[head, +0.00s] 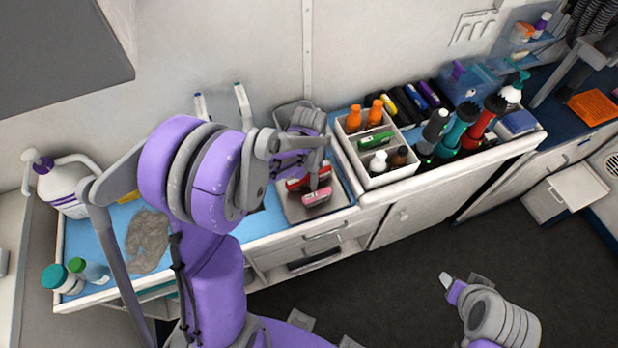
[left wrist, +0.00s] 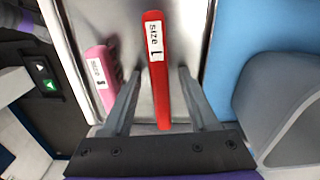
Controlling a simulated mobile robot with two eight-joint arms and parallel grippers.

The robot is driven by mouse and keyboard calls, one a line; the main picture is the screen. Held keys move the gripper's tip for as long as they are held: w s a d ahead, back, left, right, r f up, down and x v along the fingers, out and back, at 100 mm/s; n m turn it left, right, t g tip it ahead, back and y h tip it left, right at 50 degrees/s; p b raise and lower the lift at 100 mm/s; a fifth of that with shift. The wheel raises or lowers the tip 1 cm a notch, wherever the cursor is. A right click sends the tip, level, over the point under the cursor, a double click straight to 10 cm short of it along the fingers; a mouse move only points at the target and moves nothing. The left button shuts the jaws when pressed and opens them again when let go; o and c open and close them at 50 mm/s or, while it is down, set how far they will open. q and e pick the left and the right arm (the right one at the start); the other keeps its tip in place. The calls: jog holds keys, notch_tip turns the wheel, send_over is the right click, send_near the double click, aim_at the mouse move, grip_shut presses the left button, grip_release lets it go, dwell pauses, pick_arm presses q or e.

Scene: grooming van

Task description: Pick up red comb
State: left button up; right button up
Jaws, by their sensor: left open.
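The red comb (head: 296,184) lies in a metal tray (head: 340,197) on the counter. In the left wrist view the red comb (left wrist: 157,62) carries a "size L" label and runs lengthwise between my open fingers, with a gap on each side. A pink comb (head: 317,197) with a "size S" label lies beside it; the left wrist view shows this pink comb (left wrist: 100,75) just outside the left finger. My left gripper (head: 314,180) is open over the tray, partly covering the combs in the head view. My right gripper (head: 447,283) hangs over the floor at lower right, its jaws unclear.
A white divided caddy (head: 392,176) with bottles stands right of the tray, with clippers beyond it. A grey container (head: 297,107) stands behind the tray. A crumpled grey cloth (head: 147,240), a large white jug (head: 62,186) and small bottles are at left.

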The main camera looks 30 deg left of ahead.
pick_arm(q)
grip_shut()
dwell(0.3)
